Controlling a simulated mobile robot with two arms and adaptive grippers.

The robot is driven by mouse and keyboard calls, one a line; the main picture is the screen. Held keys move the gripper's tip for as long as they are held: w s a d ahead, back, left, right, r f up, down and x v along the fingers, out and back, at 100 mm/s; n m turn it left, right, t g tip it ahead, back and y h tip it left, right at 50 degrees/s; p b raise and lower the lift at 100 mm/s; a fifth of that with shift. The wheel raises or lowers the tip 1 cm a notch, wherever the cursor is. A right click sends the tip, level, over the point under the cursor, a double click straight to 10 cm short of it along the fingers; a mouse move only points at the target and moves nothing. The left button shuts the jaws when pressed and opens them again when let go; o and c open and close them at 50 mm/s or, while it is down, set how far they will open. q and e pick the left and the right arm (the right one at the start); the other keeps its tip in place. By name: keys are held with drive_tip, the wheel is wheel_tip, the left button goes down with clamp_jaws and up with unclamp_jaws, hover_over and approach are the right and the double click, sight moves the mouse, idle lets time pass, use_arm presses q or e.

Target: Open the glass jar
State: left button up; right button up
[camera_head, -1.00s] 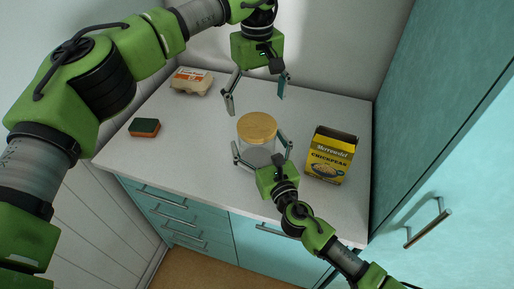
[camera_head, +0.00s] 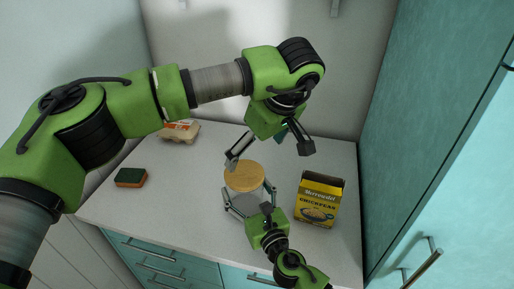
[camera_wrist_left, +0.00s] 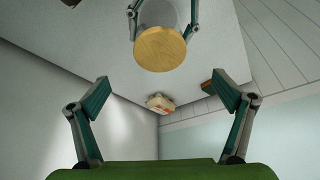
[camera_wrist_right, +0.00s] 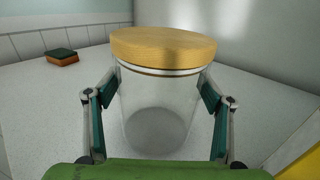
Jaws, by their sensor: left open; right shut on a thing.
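The glass jar (camera_wrist_right: 158,115) stands upright on the counter, clear and seemingly empty, with a round wooden lid (camera_head: 244,176) seated on top. My right gripper (camera_wrist_right: 160,100) is shut around the jar's glass body, one finger on each side, below the lid. In the head view it holds the jar from the front. My left gripper (camera_head: 268,156) is open and empty, above and behind the lid, apart from it. In the left wrist view the lid (camera_wrist_left: 160,48) lies beyond the open fingers (camera_wrist_left: 161,92), near the top of the picture.
A yellow chickpeas box (camera_head: 319,200) stands right of the jar. A green and orange sponge (camera_head: 131,178) lies at the left of the counter (camera_head: 165,205). An egg carton (camera_head: 180,133) sits at the back left, partly hidden by my left arm. A teal cabinet (camera_head: 425,130) bounds the right.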

sight(244, 173)
use_arm(q)
drive_tip(key=x, duration=1.1)
drive_tip(key=c, duration=1.3)
drive_tip(key=shift+r, duration=0.2)
drive_tip(key=shift+r, duration=0.95)
drive_tip(key=shift+r, duration=0.1)
drive_tip(key=shift+r, duration=1.9)
use_arm(e)
drive_tip(key=o, duration=1.7)
